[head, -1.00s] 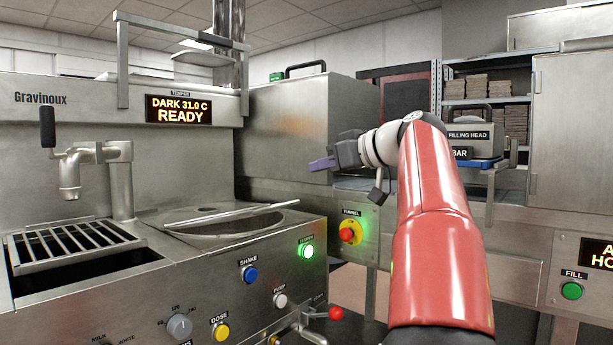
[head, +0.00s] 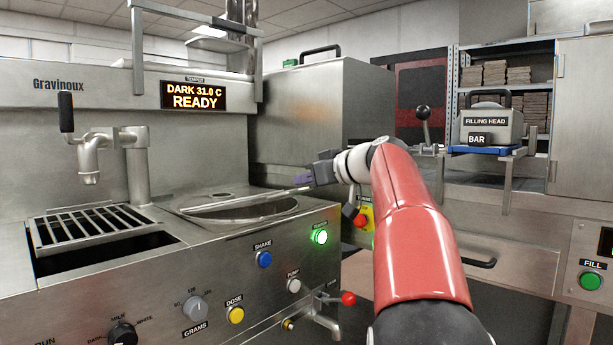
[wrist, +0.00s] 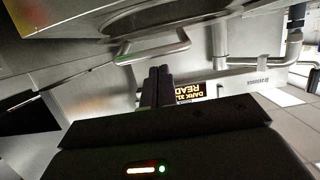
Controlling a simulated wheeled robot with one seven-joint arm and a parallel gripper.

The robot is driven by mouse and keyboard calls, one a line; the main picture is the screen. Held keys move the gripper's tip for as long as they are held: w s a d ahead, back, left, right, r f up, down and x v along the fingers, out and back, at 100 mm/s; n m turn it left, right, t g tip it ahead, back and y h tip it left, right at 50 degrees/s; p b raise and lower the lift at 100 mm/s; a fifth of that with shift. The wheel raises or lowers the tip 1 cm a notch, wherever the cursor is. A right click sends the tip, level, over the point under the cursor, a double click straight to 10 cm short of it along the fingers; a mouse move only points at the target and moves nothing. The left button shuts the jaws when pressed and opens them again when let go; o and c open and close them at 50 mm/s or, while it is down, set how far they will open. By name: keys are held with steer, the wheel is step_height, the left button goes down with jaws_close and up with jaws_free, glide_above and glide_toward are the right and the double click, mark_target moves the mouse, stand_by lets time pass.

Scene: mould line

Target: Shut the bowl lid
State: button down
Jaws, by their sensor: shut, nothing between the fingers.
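The bowl (head: 240,213) is set into the steel top of the machine on the left, with its dark opening partly showing. A thin, flat, pale metal edge, seemingly the lid (head: 235,200), crosses over the opening and tilts up slightly to the right. I cannot tell its exact angle. My gripper (head: 301,179) is shut and empty, just above the right end of that edge; whether it touches is unclear. In the wrist view my gripper (wrist: 158,86) shows its dark fingers together, close to a bent metal bar (wrist: 153,47), apparently a handle, with no clear contact.
A spout (head: 92,160) and a drain grate (head: 85,228) lie left of the bowl. The front panel carries a green lit button (head: 320,237), other buttons and a red-knobbed lever (head: 347,298). A steel cabinet (head: 310,110) stands behind my gripper.

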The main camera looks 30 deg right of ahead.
step_height(320, 180, down, 6)
steer(key=s+t+b, duration=0.1)
steer(key=b, duration=0.9)
steer(key=shift+s+d+f+y+b, duration=0.2)
steer(key=shift+d+y+b, duration=0.1)
steer(key=shift+b, duration=0.1)
